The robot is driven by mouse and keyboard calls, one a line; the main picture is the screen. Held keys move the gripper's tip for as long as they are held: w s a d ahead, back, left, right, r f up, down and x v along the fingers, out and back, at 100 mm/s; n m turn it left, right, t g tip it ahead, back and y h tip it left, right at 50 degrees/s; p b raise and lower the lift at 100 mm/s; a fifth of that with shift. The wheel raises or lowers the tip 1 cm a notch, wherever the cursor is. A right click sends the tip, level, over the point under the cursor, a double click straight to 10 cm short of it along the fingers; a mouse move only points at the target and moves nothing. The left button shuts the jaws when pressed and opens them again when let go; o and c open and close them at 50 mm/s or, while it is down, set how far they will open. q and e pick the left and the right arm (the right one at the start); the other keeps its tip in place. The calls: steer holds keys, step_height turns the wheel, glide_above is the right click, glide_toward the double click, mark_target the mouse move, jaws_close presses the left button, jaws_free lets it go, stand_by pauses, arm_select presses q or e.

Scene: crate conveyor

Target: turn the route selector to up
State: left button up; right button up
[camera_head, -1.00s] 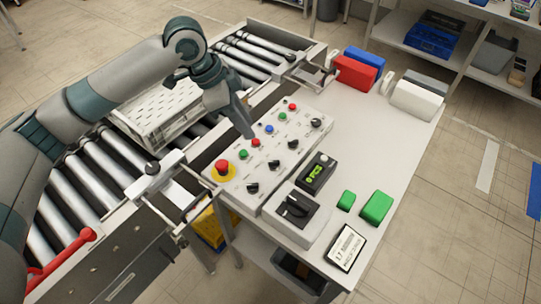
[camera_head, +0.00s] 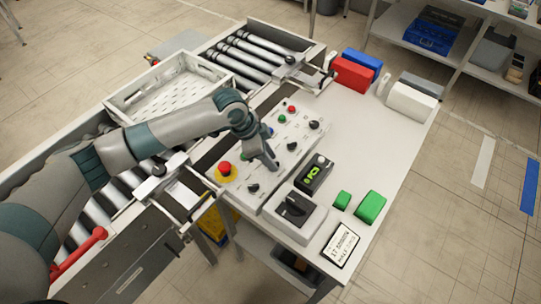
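The sloped grey control panel (camera_head: 236,191) carries several black rotary knobs and coloured buttons. One black knob (camera_head: 292,146) is right of my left gripper, and another black knob (camera_head: 253,188) is nearer the front. A third black knob (camera_head: 314,125) is at the far right end. I cannot read which one is the route selector. My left gripper (camera_head: 272,165) points down at the middle of the panel and hides the knob there. Contact and finger opening are unclear. A large black rotary switch (camera_head: 294,208) sits on a separate grey box. My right gripper is not in view.
A red emergency button (camera_head: 225,168) is left of the gripper. A small display box (camera_head: 314,175), green blocks (camera_head: 371,206) and a label card (camera_head: 341,245) are on the table. A white crate (camera_head: 118,108) sits on the conveyor.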

arm_select(q)
steer(key=shift+f, duration=0.3)
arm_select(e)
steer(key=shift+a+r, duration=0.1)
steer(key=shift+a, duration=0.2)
arm_select(q)
jaws_close()
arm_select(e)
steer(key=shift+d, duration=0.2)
